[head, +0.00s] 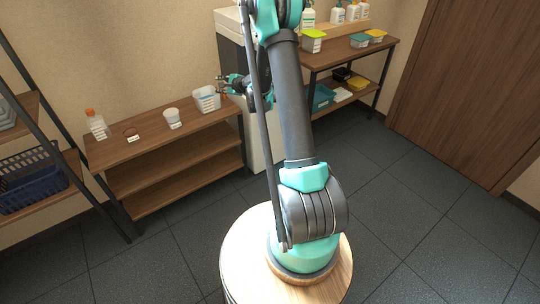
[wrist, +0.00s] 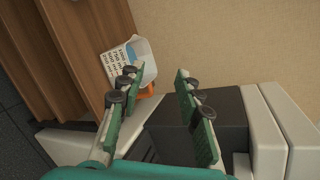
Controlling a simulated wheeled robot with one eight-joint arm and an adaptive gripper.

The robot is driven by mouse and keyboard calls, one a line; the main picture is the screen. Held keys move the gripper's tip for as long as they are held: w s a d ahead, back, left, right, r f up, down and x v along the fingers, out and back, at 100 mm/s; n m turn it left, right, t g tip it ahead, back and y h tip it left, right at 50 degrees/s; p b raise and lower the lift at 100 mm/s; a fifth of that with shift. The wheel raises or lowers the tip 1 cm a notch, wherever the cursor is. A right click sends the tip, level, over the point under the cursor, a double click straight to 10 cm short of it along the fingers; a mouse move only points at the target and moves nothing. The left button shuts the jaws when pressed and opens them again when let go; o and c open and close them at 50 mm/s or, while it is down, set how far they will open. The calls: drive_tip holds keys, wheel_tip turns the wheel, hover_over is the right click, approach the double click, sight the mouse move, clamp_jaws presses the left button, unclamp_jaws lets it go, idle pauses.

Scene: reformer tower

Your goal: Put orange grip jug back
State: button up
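The orange grip jug is a white measuring jug with dark printed markings and an orange grip. In the wrist view the jug (wrist: 122,55) lies just beyond the left finger, its orange grip (wrist: 147,91) partly hidden behind that finger. In the head view the jug (head: 207,100) stands at the right end of the low wooden shelf. My gripper (head: 222,84) is just right of the jug there. In the wrist view my gripper (wrist: 160,74) is open, with nothing held between its green fingers.
A white and dark cabinet (head: 232,48) stands close on the right. Another shelf (head: 348,53) with bottles and tubs is farther right.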

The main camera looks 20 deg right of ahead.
drive_tip(key=s+r+n+g+h, duration=0.1)
drive_tip(key=s+r+n+g, duration=0.3)
drive_tip(key=s, duration=0.8)
drive_tip(key=s+r+n+g+h, duration=0.1)
drive_tip(key=s+n, duration=0.6)
drive_tip(key=s, duration=0.5)
drive_tip(key=s+d+f+n+g+h, duration=0.1)
drive_tip(key=s+d+f+n+h, duration=0.1)
drive_tip(key=s, duration=1.1)
drive_tip(key=s+d+f+n+g+h, duration=0.2)
drive_tip(key=s+d+n, duration=0.3)
drive_tip(key=s, duration=0.8)
drive_tip(key=shift+s+d+f+n+h, duration=0.15)
drive_tip(key=shift+d+f+n+h, duration=0.15)
drive_tip(key=shift+d+f+h, duration=0.4)
drive_tip(key=shift+d+r, duration=0.1)
